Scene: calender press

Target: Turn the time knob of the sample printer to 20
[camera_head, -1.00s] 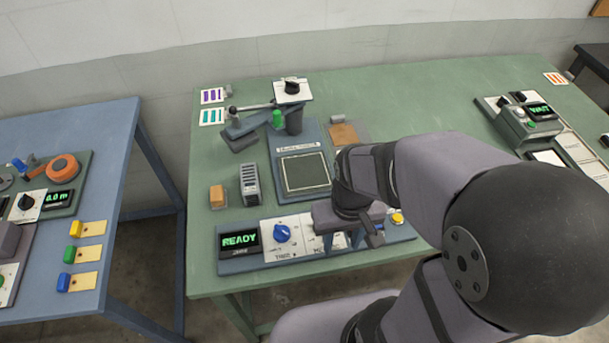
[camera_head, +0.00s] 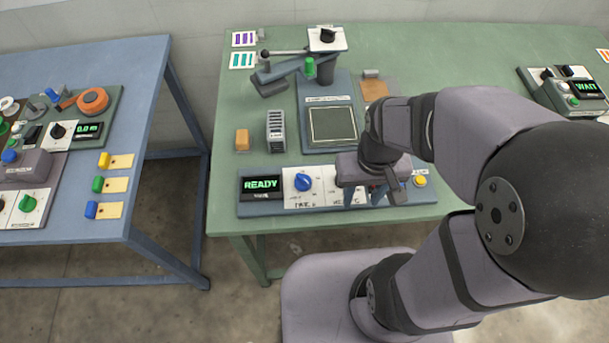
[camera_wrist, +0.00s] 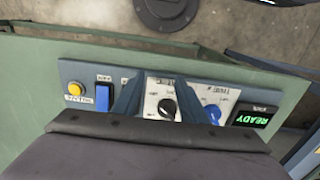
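The sample printer's front panel (camera_head: 270,208) lies along the near edge of the green table. Its blue time knob (camera_head: 303,182) sits on a white plate beside the READY display; the knob also shows in the wrist view (camera_wrist: 213,114). Its pointer reading is too small to make out. My gripper (camera_head: 364,196) is over the panel, to the right of the blue knob. In the wrist view, my gripper's two fingers (camera_wrist: 160,98) are apart, with a black knob (camera_wrist: 167,107) showing between them. I cannot tell whether they touch it. The blue knob is outside the fingers.
The READY display (camera_head: 262,184) is at the panel's left end and a yellow button (camera_head: 420,181) at its right. A blue switch (camera_wrist: 103,95) is beside the fingers. Behind the panel are a ribbed grey rack (camera_head: 276,132) and the press plate (camera_head: 333,126). A blue table (camera_head: 75,225) stands left.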

